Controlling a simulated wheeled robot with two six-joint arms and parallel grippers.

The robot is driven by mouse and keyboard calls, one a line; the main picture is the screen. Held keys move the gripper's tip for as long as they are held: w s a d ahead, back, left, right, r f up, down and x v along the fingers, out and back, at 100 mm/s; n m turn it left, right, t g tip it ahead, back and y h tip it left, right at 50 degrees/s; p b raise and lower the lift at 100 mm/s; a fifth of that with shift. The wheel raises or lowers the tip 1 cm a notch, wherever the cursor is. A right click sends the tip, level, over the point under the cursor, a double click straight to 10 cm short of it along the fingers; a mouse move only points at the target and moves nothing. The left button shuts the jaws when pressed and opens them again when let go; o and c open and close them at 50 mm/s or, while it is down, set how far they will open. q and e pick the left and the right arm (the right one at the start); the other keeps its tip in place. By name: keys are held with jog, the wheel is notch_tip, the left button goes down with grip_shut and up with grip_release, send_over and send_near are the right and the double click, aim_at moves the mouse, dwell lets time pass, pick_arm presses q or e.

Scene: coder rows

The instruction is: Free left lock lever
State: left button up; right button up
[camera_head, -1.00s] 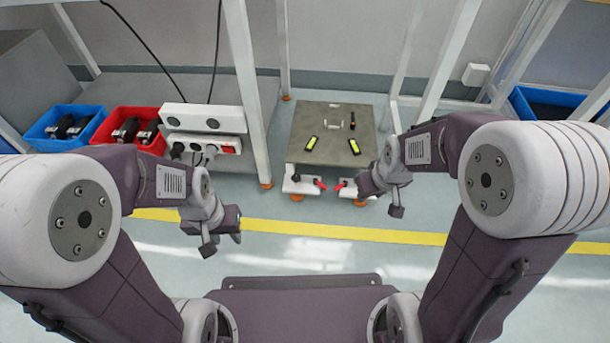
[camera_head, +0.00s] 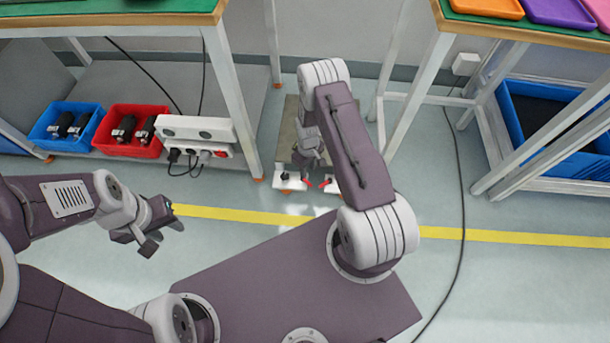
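The low cart (camera_head: 290,122) stands between the two benches, mostly hidden under my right arm. At its near edge are white brackets with two red lock levers: the left lever (camera_head: 308,183) and the right lever (camera_head: 325,183), angled toward each other. My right gripper (camera_head: 312,168) is over the cart's near edge, just above the levers; its fingers are too small and covered to tell open from shut. I cannot tell if it touches a lever. My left gripper (camera_head: 164,237) hangs over the floor at the left, fingers apart, holding nothing, well away from the cart.
A blue bin (camera_head: 68,126) and a red bin (camera_head: 130,132) with dark parts sit on the left bench's lower shelf, beside a white power strip (camera_head: 195,130). A blue crate (camera_head: 555,125) is under the right bench. A cable (camera_head: 460,200) lies on the right floor.

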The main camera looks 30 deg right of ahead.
aim_at(308, 182)
notch_tip(308, 182, down, 9)
jog(key=b, duration=0.6)
jog(key=shift+r, duration=0.1)
grip_shut()
